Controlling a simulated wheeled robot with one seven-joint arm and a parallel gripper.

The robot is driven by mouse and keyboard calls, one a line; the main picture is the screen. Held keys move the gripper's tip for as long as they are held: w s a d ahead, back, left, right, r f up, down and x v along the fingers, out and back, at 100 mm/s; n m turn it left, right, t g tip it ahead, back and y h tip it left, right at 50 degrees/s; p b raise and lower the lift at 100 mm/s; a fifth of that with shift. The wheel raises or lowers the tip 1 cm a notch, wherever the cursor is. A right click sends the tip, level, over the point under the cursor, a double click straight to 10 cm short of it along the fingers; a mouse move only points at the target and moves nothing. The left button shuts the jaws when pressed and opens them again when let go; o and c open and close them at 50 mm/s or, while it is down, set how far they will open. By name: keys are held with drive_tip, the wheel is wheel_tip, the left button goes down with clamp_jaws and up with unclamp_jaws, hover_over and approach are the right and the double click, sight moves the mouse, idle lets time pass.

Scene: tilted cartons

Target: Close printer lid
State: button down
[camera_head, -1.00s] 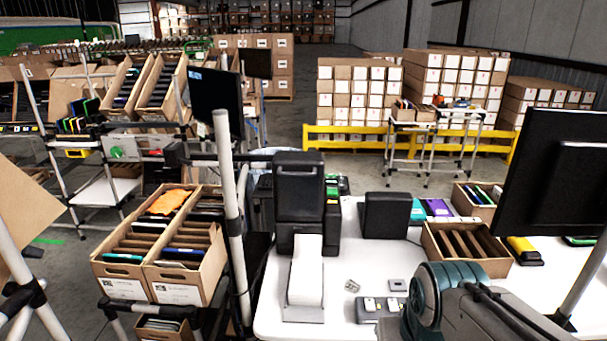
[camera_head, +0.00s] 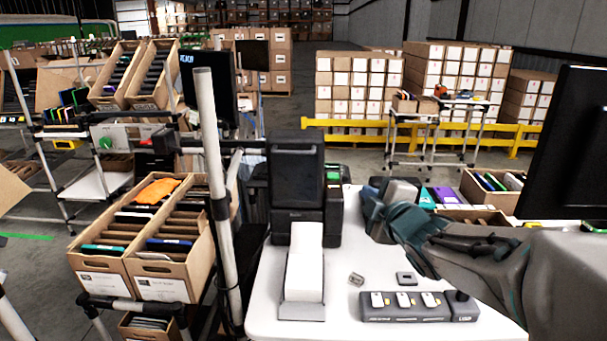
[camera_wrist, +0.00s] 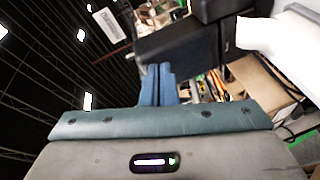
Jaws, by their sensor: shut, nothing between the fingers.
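The black printer (camera_head: 307,225) stands on the white table with its lid (camera_head: 296,170) raised upright. A white paper strip (camera_head: 304,262) hangs from its front, and it also shows in the wrist view (camera_wrist: 265,38). My gripper (camera_head: 368,194) is to the right of the printer, apart from it in the head view, and points to the upper left. In the wrist view my blue fingers (camera_wrist: 158,72) are shut together and empty. A dark part that looks like the printer (camera_wrist: 180,42) lies just beyond the fingertips; I cannot tell whether they touch.
A black box (camera_head: 402,190) stands behind my gripper, partly hidden. A grey charging dock (camera_head: 403,306) is at the table's front. A monitor (camera_head: 570,145) stands at the right. A grey post (camera_head: 213,180) and cartons (camera_head: 165,265) are left of the table.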

drive_tip(key=a+n+y+b, duration=0.2)
drive_tip(key=a+n+y, duration=0.4)
drive_tip(key=n+y, duration=0.25)
drive_tip(key=n+g+p, duration=0.1)
drive_tip(key=n+p, duration=0.1)
approach(290, 154)
drive_tip(key=a, duration=0.3)
drive_tip(key=w, duration=0.3)
drive_tip(key=shift+w+a+r+y+p, duration=0.1)
drive_tip(key=shift+a+r+y+p, duration=0.2)
drive_tip(key=shift+a+y+p, duration=0.1)
drive_tip(key=shift+w, duration=0.6)
drive_tip(key=shift+r, duration=0.1)
